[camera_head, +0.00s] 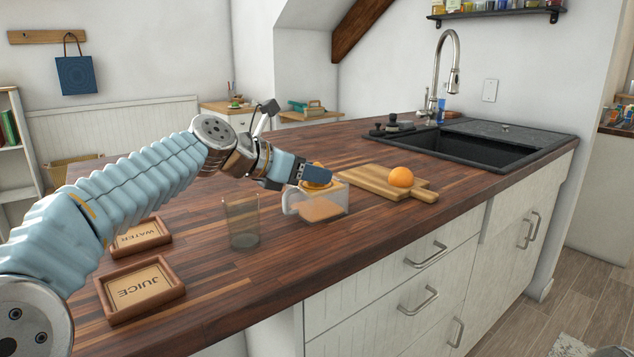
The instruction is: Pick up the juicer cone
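A small clear juicer jug (320,208) with orange juice inside and a handle on its left stands on the wooden counter. An orange part that looks like the juicer cone (316,184) shows at the top of the jug, partly hidden by my gripper. My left gripper (307,177) is right over the jug, with its fingers around or against that orange part. I cannot tell whether the fingers are closed on it. My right gripper is not in view.
An empty glass (241,222) stands left of the jug. An orange (401,177) sits on a cutting board (372,181) to the right. Framed trays marked JUICE (140,290) and WATER (141,235) lie at the left. A dark sink (470,149) is farther back.

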